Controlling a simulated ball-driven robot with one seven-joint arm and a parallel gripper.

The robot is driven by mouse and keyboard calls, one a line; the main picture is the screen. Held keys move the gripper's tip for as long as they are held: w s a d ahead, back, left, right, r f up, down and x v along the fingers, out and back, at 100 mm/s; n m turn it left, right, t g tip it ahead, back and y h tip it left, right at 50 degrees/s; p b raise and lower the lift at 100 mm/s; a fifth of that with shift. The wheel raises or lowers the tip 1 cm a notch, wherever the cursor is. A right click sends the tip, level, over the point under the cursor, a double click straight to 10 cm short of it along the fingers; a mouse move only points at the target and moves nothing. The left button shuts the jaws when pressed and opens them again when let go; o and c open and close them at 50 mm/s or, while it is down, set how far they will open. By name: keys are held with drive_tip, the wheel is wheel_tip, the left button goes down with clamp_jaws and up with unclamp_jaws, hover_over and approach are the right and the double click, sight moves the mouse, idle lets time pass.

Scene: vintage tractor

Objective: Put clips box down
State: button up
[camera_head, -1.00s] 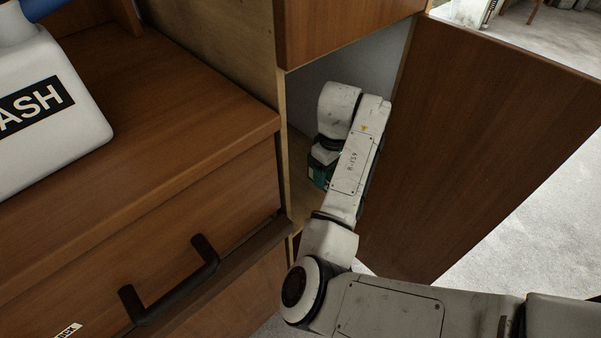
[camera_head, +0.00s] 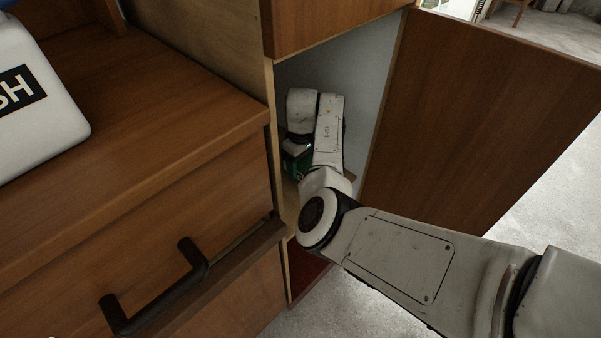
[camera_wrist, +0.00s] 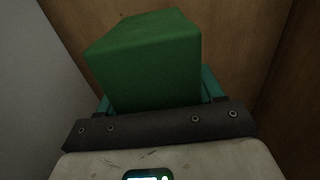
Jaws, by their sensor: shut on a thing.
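The clips box is a plain green box (camera_wrist: 150,62), held in front of my gripper (camera_wrist: 157,100) in the wrist view. The teal fingers show at both sides of the box, and my gripper is shut on it. In the head view my gripper (camera_head: 296,158) is inside the open cabinet (camera_head: 375,65), low and near its left wall. A small part of the green box (camera_head: 290,169) shows there. My arm hides much of the cabinet floor, and I cannot tell whether the box touches it.
The open cabinet door (camera_head: 480,130) stands to the right. A wooden drawer unit (camera_head: 190,185) with a dark handle (camera_head: 160,290) is at the left, with a white jug (camera_head: 40,115) on top. Wooden walls (camera_wrist: 235,40) lie close around the box.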

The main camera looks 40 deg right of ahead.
sight(300, 172)
drive_tip(key=shift+w+d+f+b, duration=0.15)
drive_tip(key=shift+f+b, duration=0.1)
drive_tip(key=shift+f, duration=0.65)
drive_tip(key=shift+w+a+f+b, duration=0.1)
drive_tip(key=shift+f+b, duration=0.1)
drive_tip(key=shift+f, duration=0.7)
drive_tip(key=shift+f, duration=0.15)
drive_tip(key=o, duration=1.3)
drive_tip(key=shift+c, duration=0.2)
wheel_tip(300, 172, up, 12)
drive_tip(key=shift+r+p, duration=0.15)
drive_tip(key=shift+p, duration=1.05)
